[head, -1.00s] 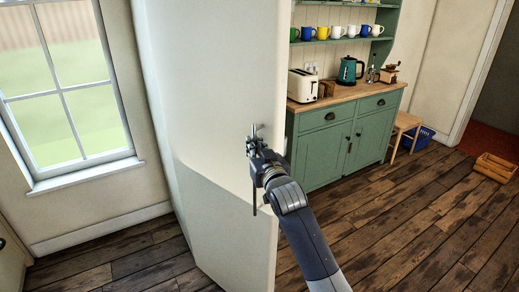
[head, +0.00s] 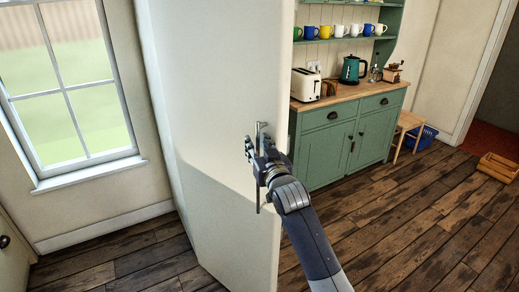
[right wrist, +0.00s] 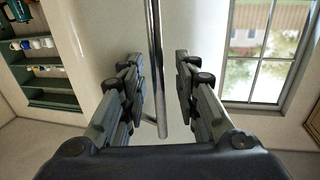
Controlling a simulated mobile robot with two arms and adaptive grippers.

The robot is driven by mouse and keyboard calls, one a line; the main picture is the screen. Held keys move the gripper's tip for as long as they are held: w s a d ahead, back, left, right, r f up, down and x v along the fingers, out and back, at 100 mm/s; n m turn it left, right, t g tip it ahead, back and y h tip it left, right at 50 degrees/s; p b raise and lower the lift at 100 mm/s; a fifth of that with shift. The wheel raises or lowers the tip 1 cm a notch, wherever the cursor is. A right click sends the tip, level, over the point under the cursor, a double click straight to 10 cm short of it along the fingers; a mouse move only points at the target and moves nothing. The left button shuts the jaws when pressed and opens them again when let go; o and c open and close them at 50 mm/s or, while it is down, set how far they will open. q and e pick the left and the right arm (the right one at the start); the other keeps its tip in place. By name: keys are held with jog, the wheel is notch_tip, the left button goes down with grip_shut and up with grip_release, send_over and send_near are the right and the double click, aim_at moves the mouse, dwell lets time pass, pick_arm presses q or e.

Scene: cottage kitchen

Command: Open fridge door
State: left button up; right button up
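The fridge door (head: 225,75) is a tall cream panel filling the middle of the head view. I cannot tell how far it stands open. Its thin vertical metal handle bar (head: 258,203) runs near the panel's right edge and is partly hidden by my gripper. My right gripper (head: 256,147) is at the handle. In the right wrist view, its fingers (right wrist: 160,85) are spread, with the handle bar (right wrist: 155,60) between them. Gaps show between the bar and both fingers. My left gripper is out of view.
A green dresser (head: 345,148) with a toaster (head: 306,86), kettle (head: 352,69) and mugs stands to the right behind the door. A stool (head: 409,123) and wooden crate (head: 499,167) are farther right. Wooden floor (head: 400,220) is clear. A window (head: 70,90) is at left.

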jog(key=v, duration=1.2)
